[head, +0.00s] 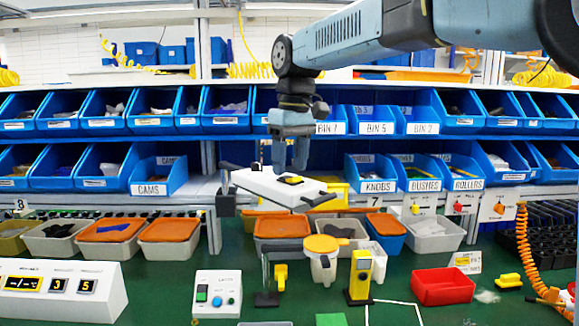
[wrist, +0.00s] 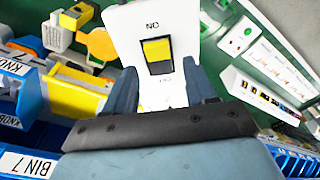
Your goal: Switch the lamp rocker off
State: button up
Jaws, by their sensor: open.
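The lamp rocker (head: 291,180) is a small yellow and black switch on top of a white box (head: 262,187) raised above the bench. In the wrist view the rocker (wrist: 157,50) sits in a black frame on the white face (wrist: 133,20). Its far part shows yellow and its near part dark. Lettering that reads "ON" upside down stands beyond it. My gripper (head: 290,166) is just above the box by the rocker. In the wrist view my gripper (wrist: 162,72) is open, its fingers either side of the near part of the face. Contact cannot be told.
Blue bins (head: 375,127) line the shelves behind. Grey tubs with orange lids (head: 170,230), a yellow post (head: 360,275) and a red bin (head: 443,286) stand on the green bench. A white panel (head: 217,293) with buttons lies in front. Some bare green bench shows between them.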

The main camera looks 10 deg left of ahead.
aim_at(294, 177)
notch_tip(294, 177, up, 12)
jog(key=shift+s+d, duration=0.4)
jog(key=shift+d, duration=0.05)
jog(key=shift+r, duration=0.1)
jog(key=s+d+f+m+t, duration=0.1)
jog(key=s+d+f+m, duration=0.3)
jog(key=d, duration=0.6)
jog(key=s+d+f+m+t, duration=0.15)
jog(key=s+d+f, duration=0.25)
jog(key=d+f, duration=0.4)
jog(key=s+d+f+m+t, duration=0.1)
jog(key=s+d+f+m, duration=0.25)
jog(key=d, duration=0.75)
jog(key=s+d+f, duration=0.2)
jog(key=s+f, duration=0.1)
jog(key=f, duration=0.2)
jog(key=s+d+f+m+t+h, duration=0.1)
jog(key=s+d+f, duration=0.2)
jog(key=f, duration=0.1)
jog(key=shift+s+d+f+m, duration=0.15)
jog(key=shift+d+f+m, duration=0.15)
jog(key=shift+f, duration=0.05)
